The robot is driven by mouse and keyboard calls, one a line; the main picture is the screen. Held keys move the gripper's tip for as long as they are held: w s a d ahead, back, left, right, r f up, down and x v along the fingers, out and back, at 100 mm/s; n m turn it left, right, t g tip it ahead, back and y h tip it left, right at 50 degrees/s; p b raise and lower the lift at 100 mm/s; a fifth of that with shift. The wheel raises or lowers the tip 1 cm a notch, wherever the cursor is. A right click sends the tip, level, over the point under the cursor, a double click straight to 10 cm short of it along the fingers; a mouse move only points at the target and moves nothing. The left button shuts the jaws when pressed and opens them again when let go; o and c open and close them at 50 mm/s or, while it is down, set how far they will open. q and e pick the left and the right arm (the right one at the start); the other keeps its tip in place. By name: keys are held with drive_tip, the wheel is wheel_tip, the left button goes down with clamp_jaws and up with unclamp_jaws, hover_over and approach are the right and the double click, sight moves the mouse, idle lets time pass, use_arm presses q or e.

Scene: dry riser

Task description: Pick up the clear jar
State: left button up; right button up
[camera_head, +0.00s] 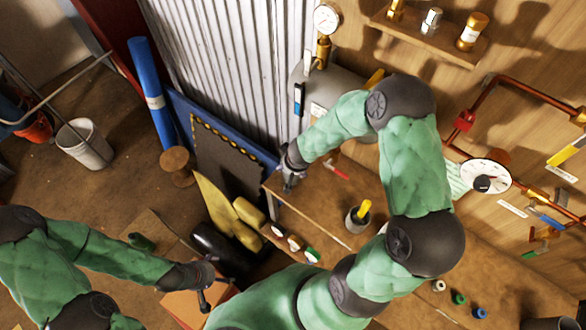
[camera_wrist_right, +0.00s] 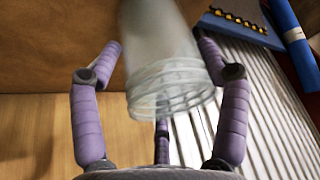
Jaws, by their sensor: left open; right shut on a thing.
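The clear jar (camera_wrist_right: 168,85) fills the middle of the right wrist view, its ribbed, threaded end towards the camera. The purple fingers of my right gripper (camera_wrist_right: 158,48) stand around it, shut on it. In the head view my right gripper (camera_head: 290,176) is at the left end of the wooden bench, near the corrugated metal wall. I cannot make out the jar in the head view. My left gripper (camera_head: 206,292) is open at lower left, low beside an orange-brown box, with nothing seen in it.
The wooden bench (camera_head: 315,205) holds a grey cup (camera_head: 357,219) with a yellow-handled tool. A wall shelf (camera_head: 425,38) and a gauge with copper pipes (camera_head: 484,178) are behind. A blue roll (camera_head: 152,95) stands at left.

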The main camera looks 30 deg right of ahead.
drive_tip(key=shift+r, duration=0.1)
drive_tip(key=shift+r, duration=0.5)
use_arm(q)
drive_tip(key=shift+r+p, duration=0.4)
use_arm(e)
drive_tip(key=s+a+r, duration=0.8)
drive_tip(key=s+r, duration=0.3)
drive_tip(key=shift+s+a+r, duration=0.15)
drive_tip(key=shift+r, duration=0.25)
